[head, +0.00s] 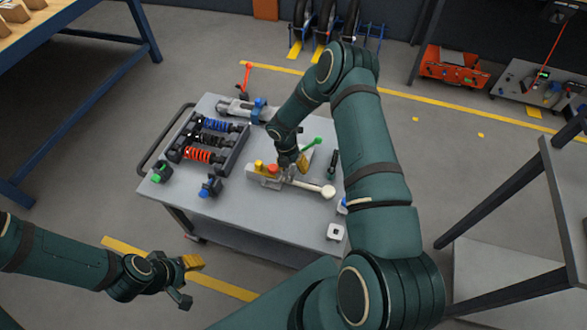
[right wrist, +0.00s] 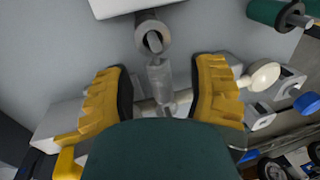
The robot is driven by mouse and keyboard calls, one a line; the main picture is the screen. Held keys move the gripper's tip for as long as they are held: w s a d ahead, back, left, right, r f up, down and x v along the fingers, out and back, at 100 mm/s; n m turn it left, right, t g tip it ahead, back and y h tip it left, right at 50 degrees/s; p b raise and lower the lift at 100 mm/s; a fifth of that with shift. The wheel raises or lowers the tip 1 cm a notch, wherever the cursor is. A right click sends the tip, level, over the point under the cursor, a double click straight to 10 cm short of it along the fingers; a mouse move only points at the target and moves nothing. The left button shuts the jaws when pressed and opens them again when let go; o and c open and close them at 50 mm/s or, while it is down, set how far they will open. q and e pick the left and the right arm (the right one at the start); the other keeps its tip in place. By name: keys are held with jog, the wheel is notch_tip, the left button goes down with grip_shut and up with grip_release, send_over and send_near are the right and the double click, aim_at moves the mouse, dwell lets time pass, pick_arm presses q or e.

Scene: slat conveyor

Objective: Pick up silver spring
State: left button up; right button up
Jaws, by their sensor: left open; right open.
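A dark tray (head: 173,156) on the cart holds several coil-over springs: a blue one (head: 218,125), a red-orange one (head: 204,156) and a dark one (head: 209,140) between them. I cannot pick out a clearly silver spring in the head view. My right gripper (head: 287,170) is open over the cart, right of the tray. My left gripper (head: 184,280) is open and empty, in front of the cart.
The grey cart (head: 235,202) also carries a cream ball-ended rod (head: 328,191), a dark green cylinder (head: 332,164), a white block (head: 335,231) and small blue and green parts. A shelf (head: 505,270) stands at right, a blue-framed bench (head: 75,35) at upper left.

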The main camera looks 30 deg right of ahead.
grip_shut()
